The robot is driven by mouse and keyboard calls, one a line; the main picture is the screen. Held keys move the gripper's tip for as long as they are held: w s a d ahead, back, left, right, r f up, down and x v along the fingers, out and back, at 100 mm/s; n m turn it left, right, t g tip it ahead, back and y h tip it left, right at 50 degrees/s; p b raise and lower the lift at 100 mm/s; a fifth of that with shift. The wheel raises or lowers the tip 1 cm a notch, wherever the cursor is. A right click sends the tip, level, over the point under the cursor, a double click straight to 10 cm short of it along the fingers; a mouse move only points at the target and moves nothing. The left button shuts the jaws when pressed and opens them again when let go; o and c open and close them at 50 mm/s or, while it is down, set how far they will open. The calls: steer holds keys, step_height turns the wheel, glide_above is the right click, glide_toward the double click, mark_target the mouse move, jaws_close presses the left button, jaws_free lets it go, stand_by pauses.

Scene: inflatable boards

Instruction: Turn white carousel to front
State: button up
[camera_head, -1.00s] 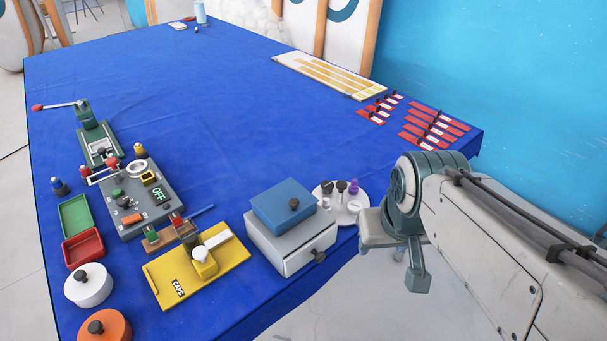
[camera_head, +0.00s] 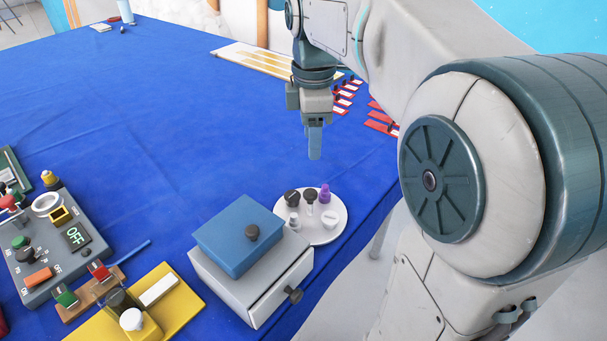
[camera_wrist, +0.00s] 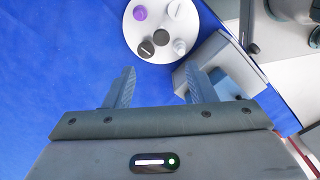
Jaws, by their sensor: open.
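The white carousel (camera_head: 329,234) is a round white disc on the blue cloth, right behind the grey drawer box. It carries several small items: a purple one (camera_head: 324,193), dark-topped ones (camera_head: 291,197) and white or grey ones. In the wrist view the carousel (camera_wrist: 150,47) lies at the top centre, beyond the fingertips. My gripper (camera_head: 314,150) points down above the cloth, behind the carousel and apart from it. In the wrist view my gripper (camera_wrist: 160,82) shows two spread fingers with nothing between them.
A grey drawer box (camera_head: 255,285) with a blue lid (camera_head: 238,235) stands close beside the carousel. A control panel (camera_head: 50,245) and a yellow board (camera_head: 150,315) are at the left. Red cards (camera_head: 380,122) lie behind my gripper. The cloth left of the carousel is clear.

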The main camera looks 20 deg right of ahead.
mark_target(311, 193)
step_height(311, 193, down, 13)
steer(key=shift+s+a+f+b, duration=0.1)
steer(key=shift+b, duration=0.3)
jaws_close()
